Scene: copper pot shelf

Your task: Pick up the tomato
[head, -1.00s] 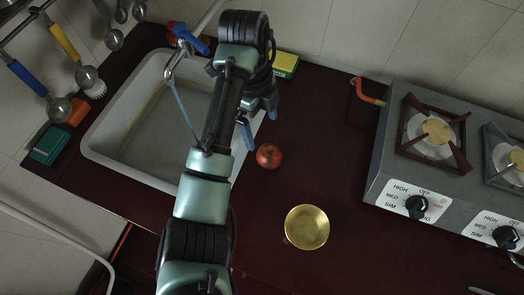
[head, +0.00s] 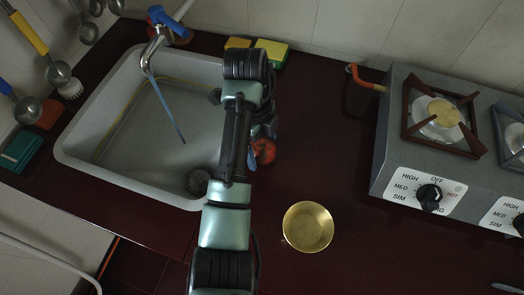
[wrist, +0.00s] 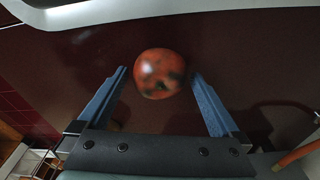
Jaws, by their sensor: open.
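The tomato (head: 264,151) is red with dark green patches and rests on the dark red counter just right of the sink. In the head view my arm and gripper partly cover its left side. In the wrist view the tomato (wrist: 159,73) lies ahead, between and slightly beyond the tips of my gripper (wrist: 158,76). The two blue fingers are wide apart with nothing held. In the head view the fingers are mostly hidden behind my arm.
The grey sink (head: 75,150) with a tap (head: 152,45) lies to the left. A brass bowl (head: 308,227) stands on the counter (head: 330,140) in front of the tomato. The gas stove (head: 385,150) is at the right. Sponges (head: 272,52) lie at the back.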

